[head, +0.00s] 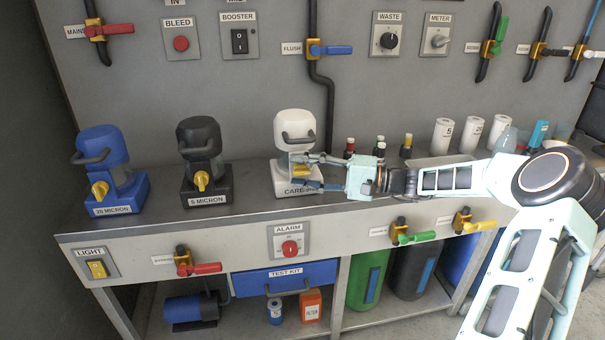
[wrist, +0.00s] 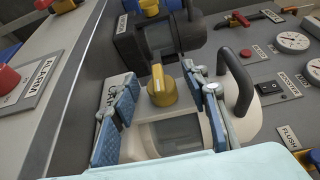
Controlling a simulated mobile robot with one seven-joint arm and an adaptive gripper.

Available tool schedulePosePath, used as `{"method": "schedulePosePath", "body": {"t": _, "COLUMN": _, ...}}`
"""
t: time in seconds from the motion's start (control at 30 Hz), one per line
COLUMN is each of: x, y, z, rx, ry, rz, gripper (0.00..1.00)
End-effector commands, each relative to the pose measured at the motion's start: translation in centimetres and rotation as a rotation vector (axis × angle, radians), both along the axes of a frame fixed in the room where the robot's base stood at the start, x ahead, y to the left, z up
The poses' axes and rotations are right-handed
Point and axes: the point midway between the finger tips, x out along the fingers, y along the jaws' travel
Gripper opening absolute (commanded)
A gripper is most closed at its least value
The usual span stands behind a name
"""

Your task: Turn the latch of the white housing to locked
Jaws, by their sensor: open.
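The white housing (head: 293,128) stands on the bench at the middle of the head view, with a dark handle on its upper part and a label at its base. Its latch is a yellow knob (wrist: 161,87), seen in the wrist view with a light mark on its raised grip. My gripper (head: 314,171) is in front of the housing's lower part. In the wrist view my gripper (wrist: 164,100) is open, with a blue-padded finger on each side of the yellow latch. The fingers look apart from the latch. In the head view the fingers partly cover the latch.
A black housing (head: 201,150) and a blue housing (head: 104,165) stand to the left, each with a yellow latch. Small bottles (head: 380,146) and white canisters (head: 443,135) stand to the right. The alarm button (head: 290,249) is on the bench front below.

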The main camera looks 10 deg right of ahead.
Motion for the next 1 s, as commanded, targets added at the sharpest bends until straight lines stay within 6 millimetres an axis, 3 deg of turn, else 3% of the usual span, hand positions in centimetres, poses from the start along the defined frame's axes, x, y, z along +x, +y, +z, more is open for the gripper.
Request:
{"method": "schedulePosePath", "body": {"t": 0.23, "x": 0.02, "y": 0.05, "z": 0.03, "rx": 0.000, "ry": 0.000, "rz": 0.000, "gripper": 0.41}}
{"method": "schedulePosePath", "body": {"t": 0.6, "x": 0.01, "y": 0.03, "z": 0.02, "rx": 0.000, "ry": 0.000, "rz": 0.000, "gripper": 0.00}}
{"method": "schedulePosePath", "body": {"t": 1.0, "x": 0.00, "y": 0.03, "z": 0.37, "rx": -0.082, "ry": 0.000, "rz": 0.001, "gripper": 0.00}}
